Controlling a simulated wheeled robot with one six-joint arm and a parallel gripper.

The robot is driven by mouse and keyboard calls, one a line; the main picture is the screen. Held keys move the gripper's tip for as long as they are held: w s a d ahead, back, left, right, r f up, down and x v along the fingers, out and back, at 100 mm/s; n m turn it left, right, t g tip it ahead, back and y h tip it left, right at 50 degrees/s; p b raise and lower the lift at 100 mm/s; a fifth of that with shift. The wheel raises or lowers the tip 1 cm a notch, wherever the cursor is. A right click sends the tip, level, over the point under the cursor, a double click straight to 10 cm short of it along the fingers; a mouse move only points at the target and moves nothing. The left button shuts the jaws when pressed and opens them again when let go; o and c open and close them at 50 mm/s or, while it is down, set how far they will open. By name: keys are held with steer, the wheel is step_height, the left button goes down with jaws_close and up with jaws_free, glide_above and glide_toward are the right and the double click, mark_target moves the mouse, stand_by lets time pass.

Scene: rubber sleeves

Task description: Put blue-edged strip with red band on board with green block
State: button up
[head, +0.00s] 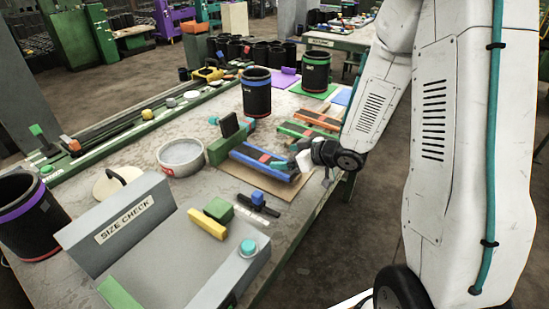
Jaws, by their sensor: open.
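A blue-edged strip (262,166) with a red band across its middle lies on the tan board (240,183) at the middle of the table. A green block (219,151) with a dark upright piece stands at the strip's left end; I cannot tell whether it rests on the tan board. My gripper (297,163) is low over the strip's right end, its jaws open. The dark wrist and fingers partly hide that end. I cannot tell whether the fingers touch the strip.
Strips with green and orange edges (307,130) lie just behind. Black sleeves with a blue band (257,95) and a green band (316,72) stand farther back. A round grey dish (181,157) is left, and the size-check fixture (125,220) fills the near left.

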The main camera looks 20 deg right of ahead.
steer(key=v, duration=0.3)
steer(key=shift+s+d, duration=0.1)
steer(key=shift+s, duration=0.05)
steer(key=s+d+r+m+g+h, duration=0.2)
steer(key=s+d+r+m+h, duration=0.2)
steer(key=d+r+h, duration=0.45)
steer(key=s+a+r+m+g, duration=0.1)
steer(key=s+a+r+g, duration=0.1)
steer(key=s, duration=0.6)
steer(key=s+a+r+g+y, duration=0.1)
steer(key=s+a+r, duration=0.3)
steer(key=s, duration=0.5)
steer(key=s+a+r+m+g+y, duration=0.1)
steer(key=s+a+r+g, duration=0.2)
steer(key=s, duration=0.5)
steer(key=a+g, duration=0.1)
steer(key=a, duration=0.1)
steer(key=shift+s+a+r+m, duration=0.2)
steer(key=shift+a+r+m, duration=0.1)
steer(key=shift+r, duration=0.1)
steer(key=shift+w+d, duration=0.1)
